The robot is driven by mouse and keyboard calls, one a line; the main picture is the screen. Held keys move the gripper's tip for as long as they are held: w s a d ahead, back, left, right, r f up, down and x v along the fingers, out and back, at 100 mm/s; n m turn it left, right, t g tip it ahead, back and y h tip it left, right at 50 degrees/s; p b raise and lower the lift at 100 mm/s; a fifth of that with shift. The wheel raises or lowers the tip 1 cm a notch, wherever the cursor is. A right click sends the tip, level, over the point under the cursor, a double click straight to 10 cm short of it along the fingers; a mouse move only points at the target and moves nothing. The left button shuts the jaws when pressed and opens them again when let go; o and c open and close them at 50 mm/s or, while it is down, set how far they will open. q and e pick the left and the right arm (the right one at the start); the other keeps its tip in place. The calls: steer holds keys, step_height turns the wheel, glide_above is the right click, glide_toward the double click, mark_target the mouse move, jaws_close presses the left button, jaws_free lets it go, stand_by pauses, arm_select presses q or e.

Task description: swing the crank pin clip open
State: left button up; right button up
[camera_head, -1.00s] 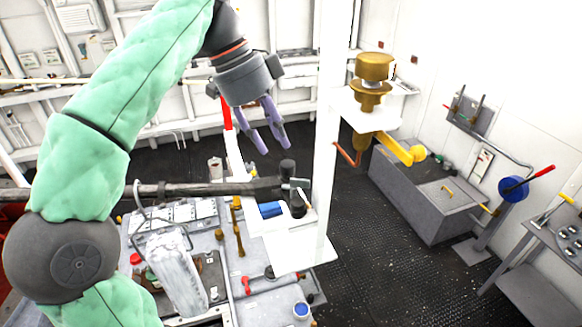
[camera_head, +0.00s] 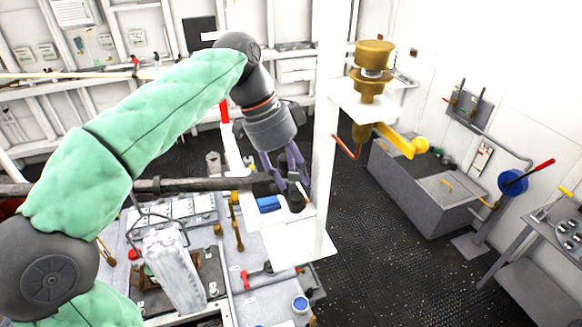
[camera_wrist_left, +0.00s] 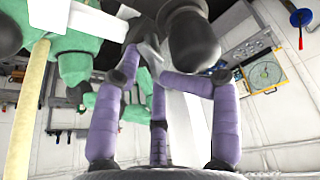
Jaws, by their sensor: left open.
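A dark bar (camera_head: 205,187) runs across the head view from the left and ends in a dark block beside the white post. A dark rounded knob (camera_head: 296,203) shows below that end. A dark rounded piece and grey metal part (camera_wrist_left: 150,52) show close up in the left wrist view; I cannot tell for sure which part is the clip. My left gripper (camera_head: 286,178) is open, its purple fingers pointing down at the bar's end. The fingers hide much of that end. In the left wrist view the fingers (camera_wrist_left: 155,78) reach around these parts; contact is unclear. My right gripper is out of view.
A white post (camera_head: 325,120) stands just right of the gripper. A brass fitting (camera_head: 374,55) and a yellow lever (camera_head: 397,140) are farther right. A cluttered grey bench (camera_head: 255,290) lies below. Dark floor (camera_head: 375,270) is open at right.

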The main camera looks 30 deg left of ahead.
arm_select(q)
steer(key=shift+r, duration=0.1)
steer(key=shift+c, duration=1.3)
steer(key=shift+s+r, duration=0.2)
steer(key=c, duration=0.4)
steer(key=shift+o, duration=0.2)
steer(key=shift+s+f+n+t+b, duration=0.1)
steer(key=shift+n+t+b, duration=0.4)
steer(key=shift+n, duration=0.6)
steer(key=shift+d+n+t+y, duration=0.1)
steer(key=shift+n+t+y, duration=0.4)
steer(key=shift+n, duration=1.2)
steer(key=o, duration=0.6)
steer(key=shift+d, duration=0.1)
